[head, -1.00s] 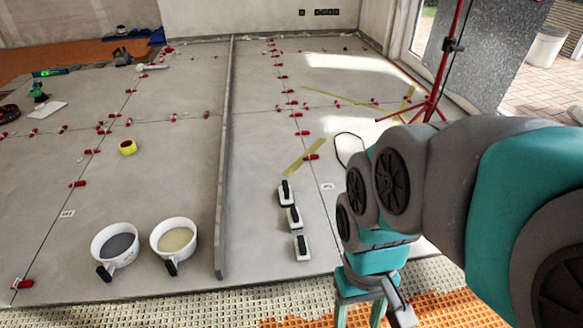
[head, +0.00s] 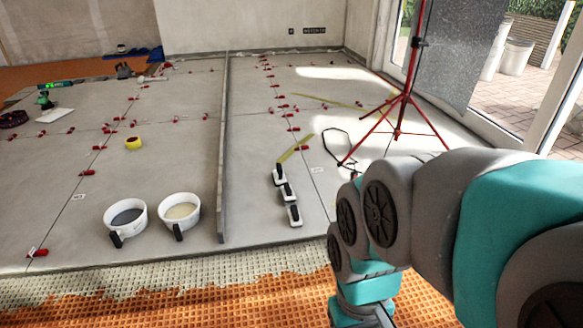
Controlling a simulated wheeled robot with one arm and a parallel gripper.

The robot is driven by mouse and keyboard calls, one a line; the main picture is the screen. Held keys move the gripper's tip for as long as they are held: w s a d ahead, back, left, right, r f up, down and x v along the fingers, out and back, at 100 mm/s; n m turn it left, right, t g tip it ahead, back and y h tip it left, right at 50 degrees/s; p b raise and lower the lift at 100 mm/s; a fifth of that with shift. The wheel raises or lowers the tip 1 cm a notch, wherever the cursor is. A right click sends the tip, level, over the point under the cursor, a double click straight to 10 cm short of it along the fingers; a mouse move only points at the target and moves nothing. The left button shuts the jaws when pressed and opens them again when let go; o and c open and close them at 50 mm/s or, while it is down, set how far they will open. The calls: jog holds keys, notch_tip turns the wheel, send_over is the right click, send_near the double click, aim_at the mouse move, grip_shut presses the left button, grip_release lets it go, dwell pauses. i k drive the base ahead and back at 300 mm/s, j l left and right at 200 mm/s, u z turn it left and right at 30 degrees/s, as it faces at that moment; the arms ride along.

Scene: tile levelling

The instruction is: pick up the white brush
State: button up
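A small white long-handled object (head: 152,78), perhaps the white brush, lies far back on the left part of the tiled floor; it is too small to tell for certain. My gripper (head: 352,318) hangs at the bottom edge, right of centre, over the orange matting. Its fingertips are cut off by the frame. It is far from the white long-handled object.
Two white buckets (head: 126,217) (head: 179,212) stand at the front left. A long upright strip (head: 223,150) divides the floor. A red tripod (head: 402,110) stands at right. Red levelling clips and a yellow tape roll (head: 133,143) are scattered about. Orange matting (head: 220,305) lies in front.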

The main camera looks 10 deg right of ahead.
aim_at(289, 196)
jog(key=i+j, duration=0.2)
jog(key=i, duration=0.15)
jog(key=i+j, duration=0.2)
jog(key=i, duration=0.2)
jog(key=i+j+z, duration=0.15)
jog(key=z, duration=0.25)
jog(key=i+j+z, duration=0.2)
jog(key=z, duration=0.25)
jog(key=i+j+z, duration=0.2)
jog(key=z, duration=0.65)
